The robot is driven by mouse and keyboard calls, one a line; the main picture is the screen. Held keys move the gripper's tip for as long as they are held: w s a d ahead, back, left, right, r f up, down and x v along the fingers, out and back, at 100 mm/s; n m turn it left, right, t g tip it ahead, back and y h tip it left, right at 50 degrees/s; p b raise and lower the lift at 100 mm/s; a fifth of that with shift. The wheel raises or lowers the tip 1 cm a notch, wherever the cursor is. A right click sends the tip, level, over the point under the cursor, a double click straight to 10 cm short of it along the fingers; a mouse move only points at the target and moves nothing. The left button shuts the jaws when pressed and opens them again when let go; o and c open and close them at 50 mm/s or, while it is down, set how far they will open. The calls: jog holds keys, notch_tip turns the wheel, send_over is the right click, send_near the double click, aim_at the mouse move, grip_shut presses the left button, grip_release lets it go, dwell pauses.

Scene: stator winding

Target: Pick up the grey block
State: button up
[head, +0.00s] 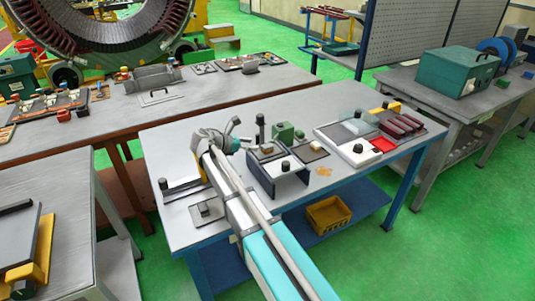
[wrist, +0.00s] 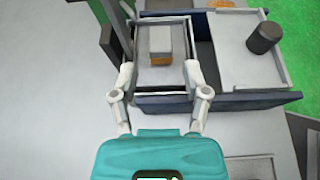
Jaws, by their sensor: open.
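The grey block (wrist: 160,40) has a light grey top and an orange-brown front face. It sits in a shallow walled tray (wrist: 147,80) in the wrist view, upper middle. My gripper (wrist: 161,72) is open, one finger to each side, with the fingertips short of the block on the near side. Nothing is between the fingers at their tips. In the head view my gripper (head: 243,136) is over the work table, left of a small brownish piece (head: 267,149), which appears to be the same block. The contact of fingers with the tray cannot be told.
A dark-walled fixture (head: 285,182) stands beside the tray, with a black knob (wrist: 264,37) on its light top. A green block (head: 284,132) and a black post (head: 260,124) stand close behind.

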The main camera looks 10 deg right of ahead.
aim_at(267, 145)
jog(key=shift+b+x, duration=0.35)
jog(key=shift+x, duration=0.95)
jog(key=shift+f, duration=0.15)
jog(key=shift+b+x, duration=1)
jog(key=shift+x, duration=1.45)
grip_shut()
